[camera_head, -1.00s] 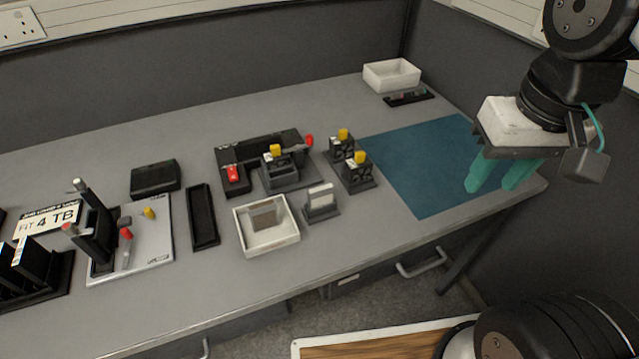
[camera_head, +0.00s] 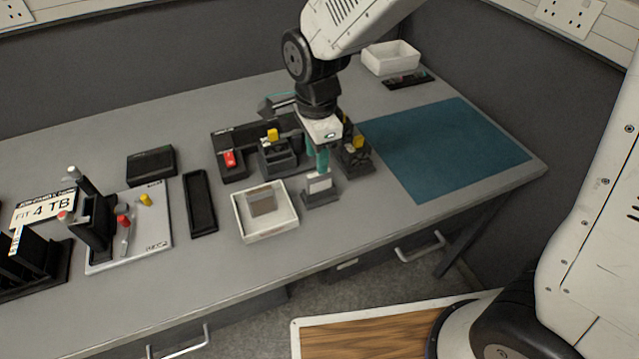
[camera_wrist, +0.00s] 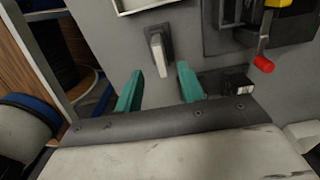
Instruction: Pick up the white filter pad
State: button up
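The white filter pad (camera_head: 319,184) stands upright in a small dark holder (camera_head: 322,200) near the middle of the bench. In the wrist view the pad (camera_wrist: 158,56) shows edge-on as a narrow white strip in its holder. My gripper (camera_head: 318,160) is above and just behind the pad in the head view, with teal fingers pointing down. In the wrist view my gripper (camera_wrist: 159,84) is open and empty, with the pad lined up between the two fingers but beyond their tips. One finger partly hides the other in the head view.
A white tray (camera_head: 266,235) holding a grey-brown block (camera_head: 262,203) is just left of the pad. Dark fixtures with yellow-topped parts (camera_head: 357,143) stand close behind and right. A teal mat (camera_head: 450,150) lies clear at the right. A white bin (camera_head: 390,57) is at the back.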

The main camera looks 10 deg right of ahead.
aim_at(319, 185)
jog(key=f, duration=0.6)
jog(key=shift+d+f, duration=0.25)
jog(key=shift+f, duration=0.05)
grip_shut()
